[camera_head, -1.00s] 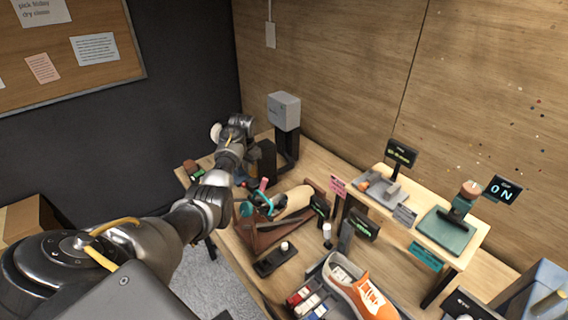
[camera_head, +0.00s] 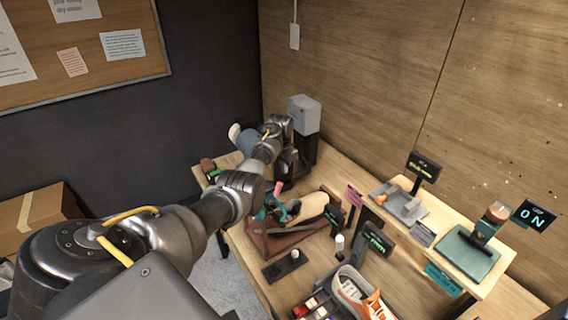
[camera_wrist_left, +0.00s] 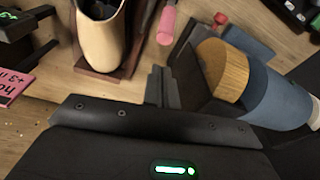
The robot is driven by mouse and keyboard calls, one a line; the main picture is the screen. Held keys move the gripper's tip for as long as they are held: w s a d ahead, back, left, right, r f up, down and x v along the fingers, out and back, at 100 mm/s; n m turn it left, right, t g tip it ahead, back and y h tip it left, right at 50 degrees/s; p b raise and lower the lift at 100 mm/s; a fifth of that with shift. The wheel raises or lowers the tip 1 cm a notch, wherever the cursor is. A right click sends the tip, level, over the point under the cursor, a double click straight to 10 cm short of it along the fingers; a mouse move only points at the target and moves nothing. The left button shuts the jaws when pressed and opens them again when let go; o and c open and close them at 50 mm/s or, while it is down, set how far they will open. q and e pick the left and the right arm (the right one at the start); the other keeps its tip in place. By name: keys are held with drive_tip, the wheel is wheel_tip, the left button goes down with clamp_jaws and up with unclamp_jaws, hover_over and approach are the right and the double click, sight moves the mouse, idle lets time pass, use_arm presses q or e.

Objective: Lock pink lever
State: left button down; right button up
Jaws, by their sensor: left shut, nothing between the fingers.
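The pink lever (camera_head: 278,187) rises from a teal clamp (camera_head: 275,209) on a brown wooden stand that holds a pale shoe last (camera_head: 305,207). In the left wrist view the lever's pink handle (camera_wrist_left: 167,24) shows near the top, beside the last (camera_wrist_left: 101,38). My left gripper (camera_head: 284,172) is just behind the lever in the head view. Its shut, empty fingers (camera_wrist_left: 161,88) lie below the handle in the left wrist view, with a gap between them. My arm hides part of the stand's left side. My right gripper is not in view.
A blue cylinder with a wooden end (camera_wrist_left: 262,88) lies close to the fingers. A grey box on a post (camera_head: 304,114) stands behind the gripper. An orange sneaker (camera_head: 372,305) and a small shelf (camera_head: 486,284) are to the right. Bare tabletop shows near the wall.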

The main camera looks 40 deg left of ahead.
use_arm(q)
drive_tip(key=f+b, duration=0.1)
drive_tip(key=f, duration=0.1)
drive_tip(key=f+b, duration=0.1)
drive_tip(key=b, duration=0.1)
drive_tip(key=f+b, duration=0.1)
drive_tip(key=f, duration=0.1)
drive_tip(key=shift+w+a+f+b, duration=0.1)
drive_tip(key=shift+w+f+b, duration=0.25)
